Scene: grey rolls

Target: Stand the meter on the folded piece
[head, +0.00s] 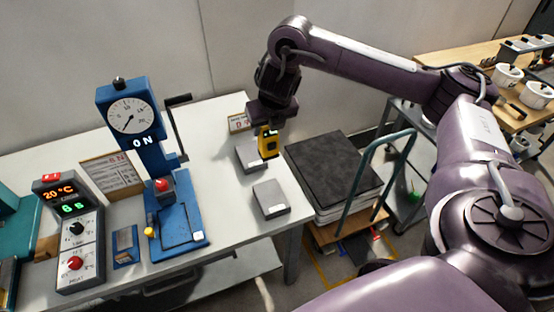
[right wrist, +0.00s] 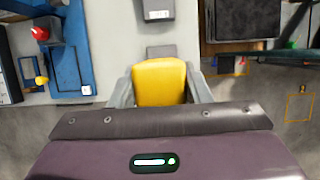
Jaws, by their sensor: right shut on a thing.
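My right gripper (head: 269,126) points down over the white table and is shut on the yellow and black meter (head: 270,146). In the right wrist view the meter (right wrist: 160,82) shows as a yellow block between the two fingers. Two small grey pieces lie on the table: a farther one (head: 247,157), partly behind the meter in the head view, and a nearer one (head: 268,195). I cannot tell which is the folded piece, or how high the meter is above the table. My left gripper is not in view.
A blue press (head: 178,215) with a dial stands left of the grey pieces. A control box (head: 75,240) with displays is farther left. A small sign (head: 238,122) stands behind the gripper. A cart with a dark stack (head: 335,165) is beyond the table's right edge.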

